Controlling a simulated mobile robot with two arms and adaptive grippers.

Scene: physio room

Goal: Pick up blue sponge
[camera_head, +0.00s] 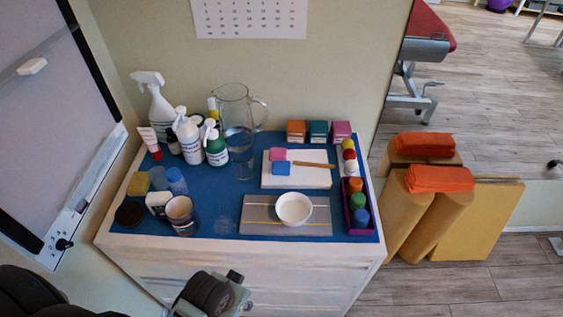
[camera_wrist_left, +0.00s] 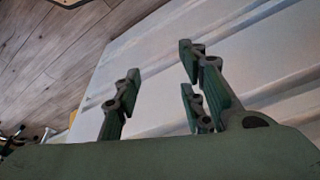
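The blue sponge (camera_head: 282,168) lies on a white board (camera_head: 312,181) on the blue top of a white drawer cabinet. A pink sponge (camera_head: 277,154) lies right behind it and a wooden stick (camera_head: 313,164) to its right. My left gripper (camera_wrist_left: 157,78) is open and empty in the left wrist view, in front of the pale drawer fronts. In the head view a part of my arm shows at the bottom, in front of and below the cabinet top, well away from the sponge. My right gripper is not in view.
A white bowl (camera_head: 294,208) on a grey mat (camera_head: 255,222) stands in front of the board. A glass pitcher (camera_head: 233,115) and bottles stand to the left. A purple tray (camera_head: 357,223) with colored balls is at the right.

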